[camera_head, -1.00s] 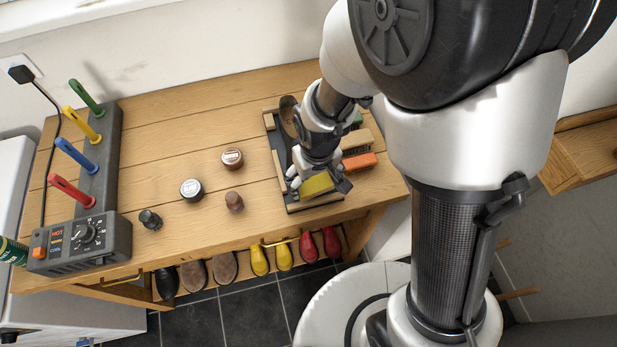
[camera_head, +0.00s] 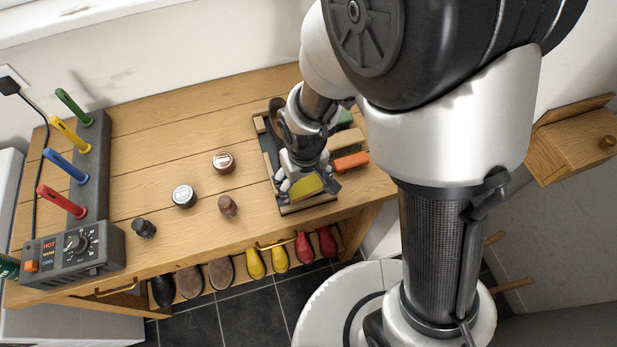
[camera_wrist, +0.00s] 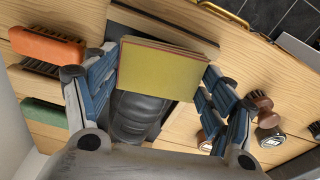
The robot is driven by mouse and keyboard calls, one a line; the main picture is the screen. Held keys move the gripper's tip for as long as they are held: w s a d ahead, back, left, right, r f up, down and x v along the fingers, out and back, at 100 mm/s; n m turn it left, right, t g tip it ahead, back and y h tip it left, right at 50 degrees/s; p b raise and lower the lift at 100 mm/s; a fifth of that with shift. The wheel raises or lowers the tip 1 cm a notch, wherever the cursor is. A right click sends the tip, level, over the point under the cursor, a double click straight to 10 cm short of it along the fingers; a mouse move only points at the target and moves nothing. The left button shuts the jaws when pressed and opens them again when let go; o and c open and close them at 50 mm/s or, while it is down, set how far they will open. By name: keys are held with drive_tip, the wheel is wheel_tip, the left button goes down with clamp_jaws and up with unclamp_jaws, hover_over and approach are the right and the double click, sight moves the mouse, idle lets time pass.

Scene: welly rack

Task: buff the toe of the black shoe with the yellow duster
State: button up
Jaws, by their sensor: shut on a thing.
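My gripper (camera_head: 308,184) is shut on the yellow duster (camera_head: 306,189), a flat block with a yellow face, above the front of the dark brush tray (camera_head: 307,203). In the wrist view the duster (camera_wrist: 158,70) sits between the two fingers of my gripper (camera_wrist: 150,78). I cannot tell whether it touches the tray. The black shoe (camera_head: 163,289) stands at the left end of the row under the bench, with its toe showing at the front edge; the rest is hidden by the bench top.
Brown shoes (camera_head: 220,273), yellow boots (camera_head: 255,264) and red boots (camera_head: 304,248) stand right of the black shoe. A heater box (camera_head: 72,252) is at left.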

sight(316, 180)
drive_tip(key=shift+s+a, duration=0.2)
drive_tip(key=shift+a, duration=0.4)
drive_tip(key=shift+s+a, duration=0.15)
drive_tip(key=shift+a, duration=0.4)
drive_tip(key=shift+w+d+f, duration=0.1)
drive_tip(key=shift+w+d, duration=0.1)
drive_tip(key=shift+d, duration=0.55)
drive_tip(key=shift+w+d, duration=0.15)
drive_tip(key=shift+d, duration=0.55)
